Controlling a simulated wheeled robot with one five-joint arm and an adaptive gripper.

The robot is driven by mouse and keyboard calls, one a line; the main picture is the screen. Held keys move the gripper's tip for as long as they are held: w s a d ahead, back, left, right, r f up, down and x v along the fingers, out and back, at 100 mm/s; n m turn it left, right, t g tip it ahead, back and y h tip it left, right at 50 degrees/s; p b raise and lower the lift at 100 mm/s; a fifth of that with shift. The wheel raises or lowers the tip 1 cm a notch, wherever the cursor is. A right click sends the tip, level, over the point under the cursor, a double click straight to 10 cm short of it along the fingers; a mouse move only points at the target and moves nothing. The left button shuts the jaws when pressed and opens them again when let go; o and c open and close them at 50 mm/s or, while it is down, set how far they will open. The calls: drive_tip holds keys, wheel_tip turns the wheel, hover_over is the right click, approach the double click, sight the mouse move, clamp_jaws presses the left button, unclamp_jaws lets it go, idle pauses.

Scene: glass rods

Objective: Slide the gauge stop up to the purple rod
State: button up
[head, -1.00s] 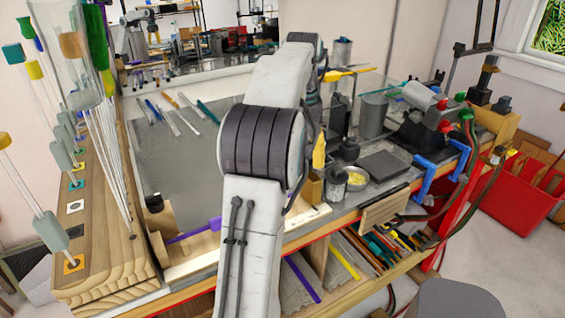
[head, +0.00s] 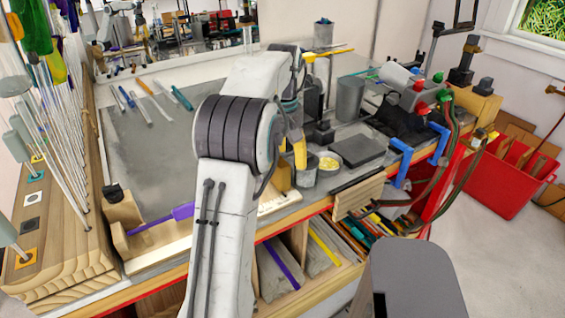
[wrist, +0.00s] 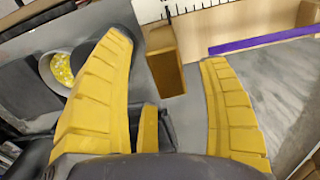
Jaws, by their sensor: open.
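The gauge stop looks like a brass-coloured block (wrist: 166,68); it stands beside the ruled strip (wrist: 190,6) in the wrist view. In the head view the block (head: 282,178) shows just right of my arm. The purple rod (wrist: 262,43) lies along a wooden ledge, its near end a short gap right of the block. In the head view the rod (head: 158,220) runs left from a wider purple part; my arm hides its right end. My gripper (wrist: 172,62) is open, with yellow fingers either side of the block, apparently not touching it. The fingers' height is unclear.
A cup of yellow bits (head: 329,163), a dark block (head: 355,150) and jars stand right of my gripper. A torch with blue clamps (head: 438,145) is at the bench's right. Upright glass rods fill a wooden rack (head: 60,240) at left.

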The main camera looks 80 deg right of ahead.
drive_tip(key=shift+f, duration=0.45)
drive_tip(key=c, duration=1.3)
drive_tip(key=w+a+b, duration=0.1)
drive_tip(key=w+a, duration=0.1)
drive_tip(key=w, duration=0.1)
drive_tip(key=shift+w+a+b, duration=0.1)
drive_tip(key=shift+a+b, duration=0.2)
drive_tip(key=shift+a, duration=0.05)
drive_tip(key=o, duration=1.3)
